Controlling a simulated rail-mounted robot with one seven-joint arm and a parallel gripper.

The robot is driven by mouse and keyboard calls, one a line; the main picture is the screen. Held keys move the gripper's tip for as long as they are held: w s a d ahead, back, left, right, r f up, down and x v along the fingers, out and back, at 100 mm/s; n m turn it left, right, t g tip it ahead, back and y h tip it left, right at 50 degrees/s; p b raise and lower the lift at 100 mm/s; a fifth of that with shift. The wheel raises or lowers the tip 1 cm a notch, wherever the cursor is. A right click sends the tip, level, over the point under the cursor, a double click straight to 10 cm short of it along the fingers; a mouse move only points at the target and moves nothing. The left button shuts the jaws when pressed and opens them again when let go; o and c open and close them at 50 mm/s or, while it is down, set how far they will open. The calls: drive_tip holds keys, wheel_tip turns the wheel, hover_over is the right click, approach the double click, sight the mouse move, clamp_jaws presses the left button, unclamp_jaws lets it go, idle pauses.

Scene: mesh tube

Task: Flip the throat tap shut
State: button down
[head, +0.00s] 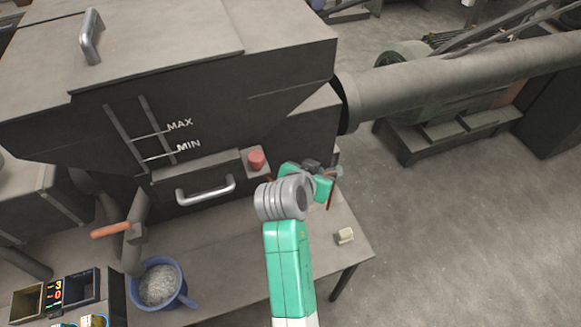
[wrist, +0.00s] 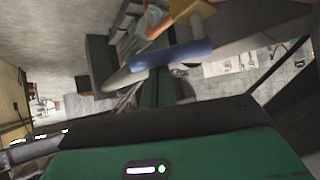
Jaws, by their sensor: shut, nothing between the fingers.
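A tap with a long orange lever (head: 112,230) sits on the grey pipe above the blue bucket, left of my arm in the head view. The lever lies roughly level, across the pipe. I cannot tell for sure whether this is the throat tap. My gripper (head: 328,171) is at the machine's right front corner, well right of that lever, and largely hidden by my green wrist. It is shut and empty. A thin red part (head: 331,196) shows just beside it. In the wrist view a blue cylinder (wrist: 172,54) and an orange piece (wrist: 160,20) show close ahead; their identity is unclear.
The blue bucket (head: 158,285) of grey material stands on the bench. A red button (head: 256,159) and a drawer handle (head: 206,190) are on the machine front, left of my gripper. A small pale block (head: 344,236) lies near the bench's right edge. Open floor lies beyond.

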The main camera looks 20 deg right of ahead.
drive_tip(key=shift+s+a, duration=0.3)
drive_tip(key=shift+a, duration=0.2)
drive_tip(key=shift+s+a, duration=0.3)
drive_tip(key=shift+a, duration=0.35)
drive_tip(key=shift+w+f+b, duration=0.15)
drive_tip(key=shift+w+b, duration=0.25)
drive_tip(key=shift+w, duration=0.25)
